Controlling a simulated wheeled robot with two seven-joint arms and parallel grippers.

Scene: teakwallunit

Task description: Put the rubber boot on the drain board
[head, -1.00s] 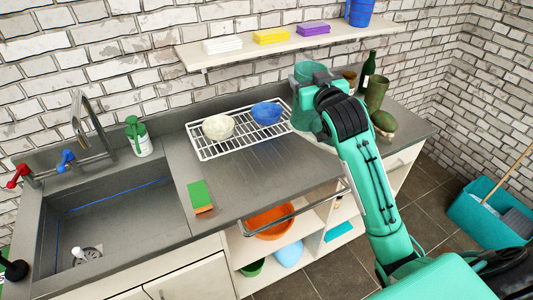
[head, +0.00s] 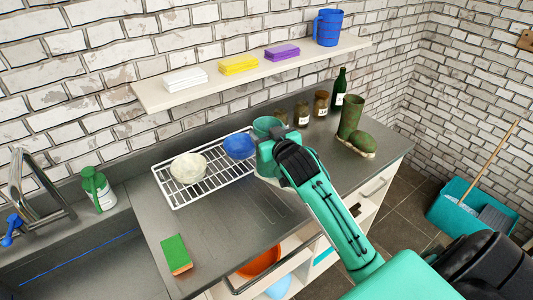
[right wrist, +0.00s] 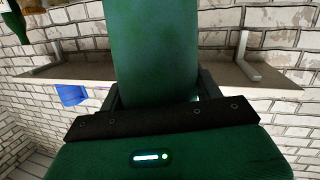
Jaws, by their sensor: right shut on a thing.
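My right gripper (head: 266,152) is mostly hidden behind my own forearm in the head view. It is shut on a green rubber boot (head: 267,125), whose round top shows beyond the wrist. The boot's smooth green shaft (right wrist: 155,50) fills the space between the fingers in the right wrist view. The boot's foot is mostly hidden by my arm, and I cannot tell if it touches the counter. The grooved drain board (head: 222,222) lies in the counter, left of my arm and in front of a wire rack. My left gripper is out of view.
The wire rack (head: 172,200) holds a cream bowl (head: 188,168) and a blue bowl (head: 239,146). An olive boot-shaped thing (head: 350,115), jars and a bottle (head: 340,88) stand at the right. A sponge (head: 175,254) lies at the left front. A shelf (head: 150,97) runs above.

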